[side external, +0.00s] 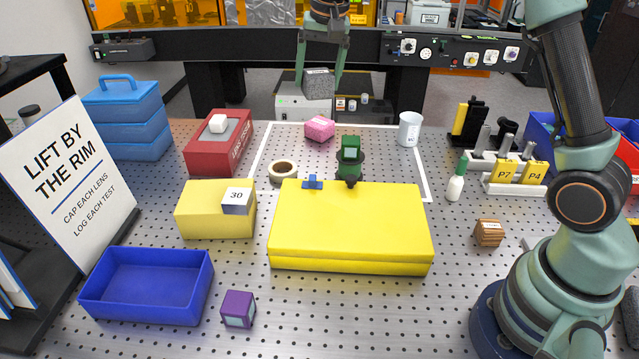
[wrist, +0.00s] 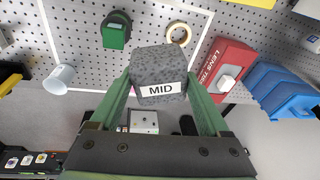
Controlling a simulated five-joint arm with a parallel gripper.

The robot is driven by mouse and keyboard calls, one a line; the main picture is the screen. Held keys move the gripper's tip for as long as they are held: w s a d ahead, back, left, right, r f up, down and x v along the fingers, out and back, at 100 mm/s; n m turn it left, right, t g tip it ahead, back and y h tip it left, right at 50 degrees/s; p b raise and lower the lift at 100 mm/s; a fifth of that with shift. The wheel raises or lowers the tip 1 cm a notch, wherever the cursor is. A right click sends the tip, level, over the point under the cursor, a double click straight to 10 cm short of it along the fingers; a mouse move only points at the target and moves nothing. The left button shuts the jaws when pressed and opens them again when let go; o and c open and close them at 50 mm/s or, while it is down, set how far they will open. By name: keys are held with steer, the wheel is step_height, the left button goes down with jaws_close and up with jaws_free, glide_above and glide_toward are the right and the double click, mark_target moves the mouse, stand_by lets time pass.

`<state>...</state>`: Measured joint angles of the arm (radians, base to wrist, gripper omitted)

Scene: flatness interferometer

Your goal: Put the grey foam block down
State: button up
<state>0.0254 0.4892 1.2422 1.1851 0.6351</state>
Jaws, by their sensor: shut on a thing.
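The grey foam block (side external: 319,83) is speckled dark grey. In the wrist view the block (wrist: 158,72) carries a white label reading MID. My gripper (side external: 320,80) is shut on it, with one green finger on each side. The same gripper shows in the wrist view (wrist: 158,85). The block is held in the air above the far edge of the perforated table (side external: 350,300), apart from its surface. A white-outlined area (side external: 425,170) is marked on the table, on the near side of the block.
A pink block (side external: 319,129), a green device (side external: 349,158), a tape roll (side external: 283,172) and a white cup (side external: 410,128) stand around the outlined area. A red box (side external: 215,155) is left, a yellow case (side external: 350,228) in front. A dark rail (side external: 240,44) runs behind.

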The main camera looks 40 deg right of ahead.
steer(key=s+a+n, duration=0.1)
steer(key=s+a, duration=0.1)
steer(key=a, duration=0.2)
steer(key=s+a+n, duration=0.1)
steer(key=s+a, duration=0.1)
steer(key=a, duration=0.2)
steer(key=s+a+r+n, duration=0.1)
steer(key=s+a, duration=0.1)
steer(key=a, duration=0.2)
steer(key=shift+s+y, duration=0.3)
steer(key=shift+s, duration=0.1)
steer(key=s+a+f+n, duration=0.1)
steer(key=s+a, duration=0.3)
steer(key=s, duration=0.4)
steer(key=s+a+f+n, duration=0.1)
steer(key=s+a+n, duration=0.3)
steer(key=s, duration=0.5)
steer(key=s+a+f+n+g+y, duration=0.1)
steer(key=s+a+f+n, duration=0.1)
steer(key=s+a, duration=0.3)
steer(key=shift+s+f+n, duration=0.1)
steer(key=shift+s+n, duration=0.5)
steer(key=shift+s, duration=1.45)
step_height(320, 180, down, 20)
steer(key=shift+s, duration=0.1)
steer(key=o, duration=1.1)
steer(key=shift+o, duration=0.2)
